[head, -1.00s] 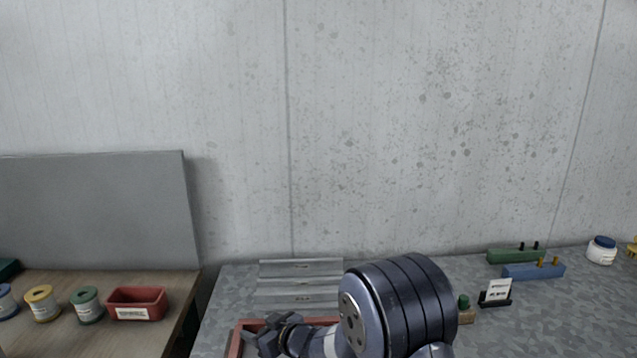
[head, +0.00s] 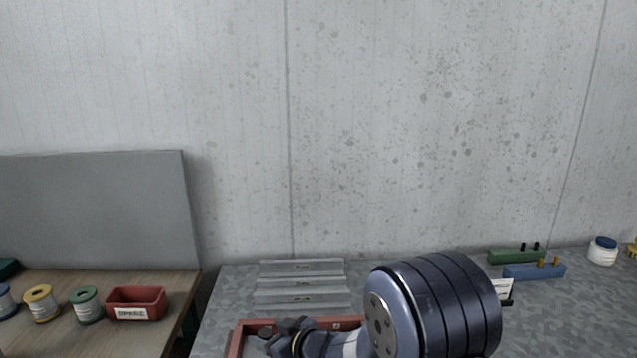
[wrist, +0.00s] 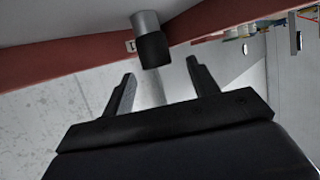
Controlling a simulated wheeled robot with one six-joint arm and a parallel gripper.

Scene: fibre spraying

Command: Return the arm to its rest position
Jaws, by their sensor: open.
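My arm reaches across the bottom of the head view, with its large dark joint at the right. My gripper (head: 272,338) is at its left end, over a red-rimmed tray (head: 236,342); its fingers are hard to make out there. In the wrist view my gripper (wrist: 160,84) has two dark fingers spread apart with nothing held between them. A silver cylinder with a black end (wrist: 147,30) stands beyond the fingertips, apart from them, beside the tray's red wall (wrist: 60,65). The arm hides much of the tray.
Grey slotted racks (head: 302,282) lie behind the tray. Green (head: 512,256) and blue (head: 533,272) blocks and a white jar (head: 602,250) stand at the right. A side table at left holds spools (head: 86,305) and a red bin (head: 137,303). A concrete wall is behind.

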